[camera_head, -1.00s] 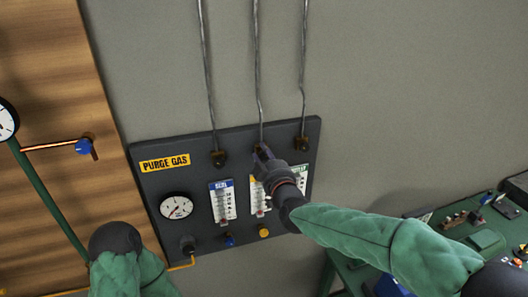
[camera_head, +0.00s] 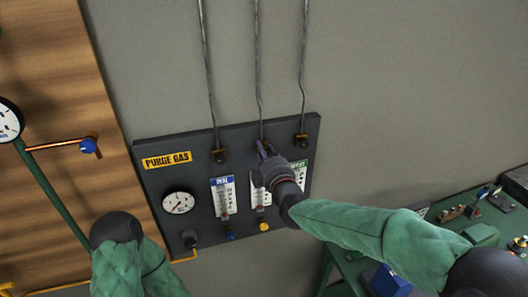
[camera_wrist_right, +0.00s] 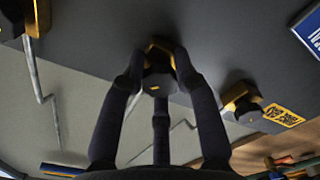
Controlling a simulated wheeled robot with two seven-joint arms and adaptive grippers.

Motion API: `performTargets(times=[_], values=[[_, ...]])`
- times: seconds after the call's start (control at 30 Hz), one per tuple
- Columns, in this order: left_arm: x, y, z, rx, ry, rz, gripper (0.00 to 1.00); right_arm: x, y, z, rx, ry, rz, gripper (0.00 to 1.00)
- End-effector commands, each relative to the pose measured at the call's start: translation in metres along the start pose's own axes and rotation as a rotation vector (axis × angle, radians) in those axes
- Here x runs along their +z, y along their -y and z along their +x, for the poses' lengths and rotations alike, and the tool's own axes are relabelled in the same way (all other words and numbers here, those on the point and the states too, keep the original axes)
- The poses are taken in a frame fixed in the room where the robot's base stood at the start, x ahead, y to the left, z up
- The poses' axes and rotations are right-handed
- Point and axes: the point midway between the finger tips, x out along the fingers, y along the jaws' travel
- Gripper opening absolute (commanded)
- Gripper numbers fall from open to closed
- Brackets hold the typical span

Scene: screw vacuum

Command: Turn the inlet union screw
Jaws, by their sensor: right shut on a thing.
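The inlet union screw is a dark hex nut on a brass fitting (camera_wrist_right: 158,78) at the top middle of the dark gas panel (camera_head: 150,190). My right gripper (camera_head: 266,152) reaches it from the lower right and hides it in the head view. In the right wrist view its dark fingers (camera_wrist_right: 160,65) are closed around the nut, touching its sides. A thin grey tube (camera_head: 258,70) runs up from that fitting. My left gripper is out of sight; only part of my left arm shows at the lower left.
Similar unions stand at the left (camera_head: 219,156) and right (camera_head: 301,140) of the held one. A gauge (camera_head: 178,202), a flowmeter (camera_head: 223,196) and small coloured knobs (camera_head: 264,226) sit lower on the panel. A green bench (camera_head: 345,262) with tools is at the lower right.

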Motion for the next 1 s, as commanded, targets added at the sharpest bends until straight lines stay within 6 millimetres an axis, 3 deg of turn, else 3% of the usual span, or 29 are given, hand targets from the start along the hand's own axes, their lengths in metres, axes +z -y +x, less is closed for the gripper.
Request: performTargets(times=[0.37,0.4,0.5,0.83,1.0], values=[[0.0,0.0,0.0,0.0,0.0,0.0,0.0,0.003,0.002,0.0,-0.004,0.006,-0.002,0.0],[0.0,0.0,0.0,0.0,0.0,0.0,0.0,0.003,0.002,0.0,-0.004,0.006,-0.002,0.33],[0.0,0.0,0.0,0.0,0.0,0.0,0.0,0.003,0.002,0.0,-0.003,0.005,-0.002,0.56],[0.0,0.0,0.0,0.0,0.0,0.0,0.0,0.001,0.0,-0.001,0.0,0.002,-0.003,0.56],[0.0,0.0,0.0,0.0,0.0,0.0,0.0,0.001,0.0,-0.012,0.0,0.001,-0.003,0.56]])
